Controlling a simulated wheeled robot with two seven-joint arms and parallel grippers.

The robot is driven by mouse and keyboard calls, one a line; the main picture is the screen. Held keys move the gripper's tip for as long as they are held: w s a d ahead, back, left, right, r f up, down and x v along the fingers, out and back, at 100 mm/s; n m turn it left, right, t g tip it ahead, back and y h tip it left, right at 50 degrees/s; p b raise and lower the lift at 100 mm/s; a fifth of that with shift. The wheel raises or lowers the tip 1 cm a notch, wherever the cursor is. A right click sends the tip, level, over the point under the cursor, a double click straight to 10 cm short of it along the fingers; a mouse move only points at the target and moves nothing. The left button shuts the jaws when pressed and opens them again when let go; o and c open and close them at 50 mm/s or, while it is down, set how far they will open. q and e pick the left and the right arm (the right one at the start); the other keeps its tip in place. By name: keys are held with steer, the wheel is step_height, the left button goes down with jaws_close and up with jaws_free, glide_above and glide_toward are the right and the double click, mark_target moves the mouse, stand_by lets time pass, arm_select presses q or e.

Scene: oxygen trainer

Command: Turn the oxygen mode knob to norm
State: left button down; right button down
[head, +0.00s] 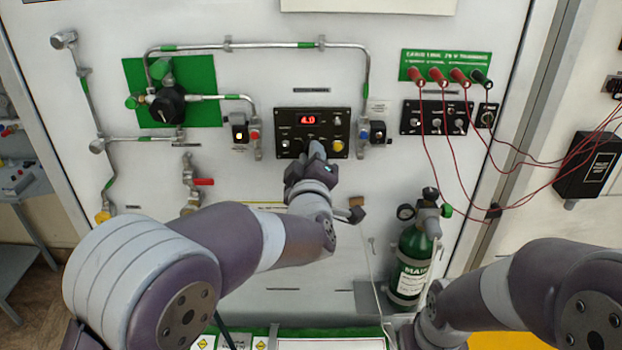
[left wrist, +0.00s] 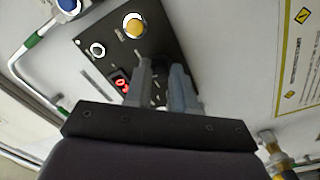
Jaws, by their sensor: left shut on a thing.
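The black oxygen control panel (head: 285,118) is on the white trainer wall, with a red lit display (head: 308,119), small switches and a yellow knob (head: 338,146) at its lower right. My left gripper (head: 316,150) is at the panel's lower middle, shut on a small part there, likely the mode knob, which the fingers hide. In the left wrist view the two fingers (left wrist: 165,85) reach to the panel (left wrist: 160,38), beside the display (left wrist: 121,82). The yellow knob also shows there (left wrist: 134,27), apart from the fingers. The panel's lettering is too small to read. My right gripper is out of view.
A green-backed regulator (head: 168,105) and metal pipes are left of the panel. A switch panel (head: 437,118) with red cables is to the right. A green oxygen cylinder (head: 413,262) stands at lower right. Small valves flank the panel closely.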

arm_select(q)
steer(key=shift+n+y+b, duration=0.4)
steer(key=shift+n+b, duration=5.6)
steer(key=shift+b, duration=0.25)
steer(key=shift+r, duration=0.1)
steer(key=c, duration=0.9)
jaws_free()
steer(key=shift+c, duration=0.2)
steer(key=s+b, duration=0.1)
steer(key=s, duration=1.1)
steer(key=shift+s+f, duration=0.2)
steer(key=shift+s, duration=0.15)
